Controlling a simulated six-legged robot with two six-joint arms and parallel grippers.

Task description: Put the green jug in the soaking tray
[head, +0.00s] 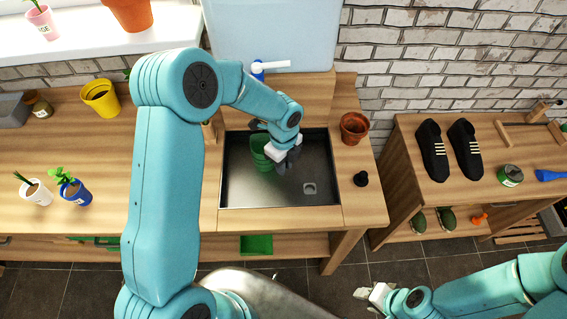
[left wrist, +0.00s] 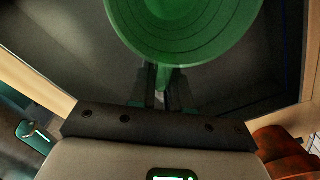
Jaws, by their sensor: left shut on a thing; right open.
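The green jug (head: 260,152) is within the outline of the dark rectangular soaking tray (head: 240,191), towards its back left. My left gripper (head: 284,160) is at the jug's right side. In the left wrist view the jug's round ridged body (left wrist: 185,30) fills the top middle, and my left gripper's fingers (left wrist: 160,88) are shut on its handle. I cannot tell whether the jug touches the tray's floor. My arm hides part of the tray's back. My right gripper (head: 370,294) is open and empty at the lower right, over the floor, away from the bench.
A yellow pot (head: 101,98) and potted plants stand left. The tray's front right floor is clear around a drain.

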